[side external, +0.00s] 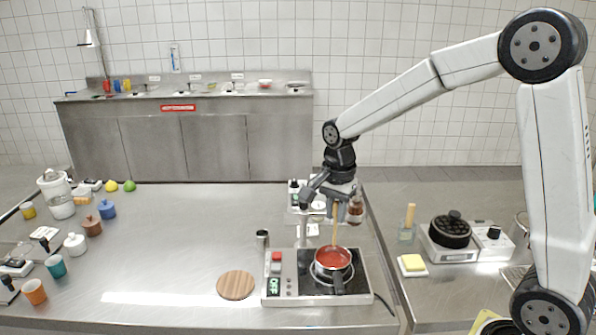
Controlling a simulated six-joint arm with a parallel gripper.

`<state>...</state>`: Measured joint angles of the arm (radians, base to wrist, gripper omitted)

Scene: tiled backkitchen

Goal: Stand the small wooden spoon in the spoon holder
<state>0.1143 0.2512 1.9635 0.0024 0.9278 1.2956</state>
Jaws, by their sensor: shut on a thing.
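My gripper (335,205) is shut on the upper part of the wooden spoon (334,228), above the pan. The spoon is a thin, light brown stick held nearly upright. Its lower end reaches the red sauce in the pan (347,272), so its head is hidden or too small to make out. A small, narrow steel cup (262,241), which looks like the spoon holder, stands upright left of the pan, behind the hotplate's left end. Nothing shows sticking out of it.
The pan sits on a hotplate unit (292,290) with its dark handle toward the front. A round wooden board (236,285) lies to the left. A glass with a wooden-handled tool (407,230) and a waffle iron (451,233) stand right. The middle counter is clear.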

